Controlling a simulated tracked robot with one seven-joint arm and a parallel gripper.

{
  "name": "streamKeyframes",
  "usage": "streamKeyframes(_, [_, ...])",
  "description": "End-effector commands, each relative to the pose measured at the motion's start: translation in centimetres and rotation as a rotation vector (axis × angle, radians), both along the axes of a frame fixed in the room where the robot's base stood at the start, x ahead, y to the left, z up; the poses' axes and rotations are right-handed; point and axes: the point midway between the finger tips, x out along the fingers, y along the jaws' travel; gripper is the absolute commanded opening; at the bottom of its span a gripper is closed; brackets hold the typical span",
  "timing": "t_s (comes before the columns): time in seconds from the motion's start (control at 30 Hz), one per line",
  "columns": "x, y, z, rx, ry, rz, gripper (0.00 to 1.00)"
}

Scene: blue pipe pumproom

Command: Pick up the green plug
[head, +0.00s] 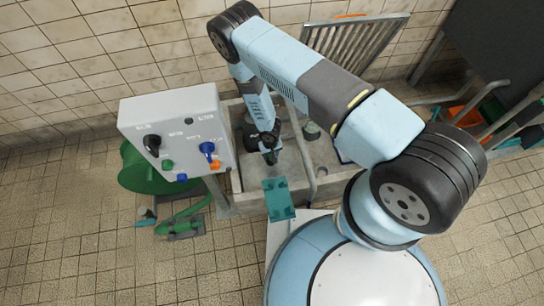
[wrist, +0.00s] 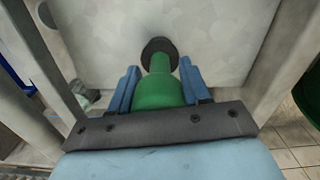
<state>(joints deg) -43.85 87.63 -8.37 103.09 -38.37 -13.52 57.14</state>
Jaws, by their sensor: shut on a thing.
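In the wrist view the green plug (wrist: 160,92) sits upright in the picture between the two blue fingers of my gripper (wrist: 160,78), which are shut on its wide body. The plug's narrower neck points away from the wrist. A dark round disc (wrist: 160,48) shows at its far end; I cannot tell whether it is part of the plug or touches a surface. In the head view my gripper (head: 268,152) hangs down over the concrete basin (head: 236,185), just right of the control box. The plug cannot be clearly made out there.
A white control box (head: 172,112) with a black and a blue knob stands close left of my gripper. A green reel (head: 145,175) is behind it. A teal piece (head: 279,199) is at the basin's front. A metal grating (head: 352,38) leans at the back wall. Tiled floor at left is mostly clear.

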Motion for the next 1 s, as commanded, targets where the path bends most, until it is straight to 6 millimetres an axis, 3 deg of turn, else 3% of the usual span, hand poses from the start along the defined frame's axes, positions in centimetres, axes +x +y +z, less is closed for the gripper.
streamKeyframes(0.3, [0.0, 0.0, 0.0, 0.0, 0.0, -0.001, 0.1])
streamKeyframes(0.63, [0.1, 0.0, 0.7, 0.0, 0.0, -0.002, 0.09])
streamKeyframes(0.83, [-0.1, 0.0, 3.5, 0.002, 0.0, -0.004, 0.09])
streamKeyframes(1.0, [-3.0, -1.1, 7.0, 0.0, 0.001, -0.002, 0.09])
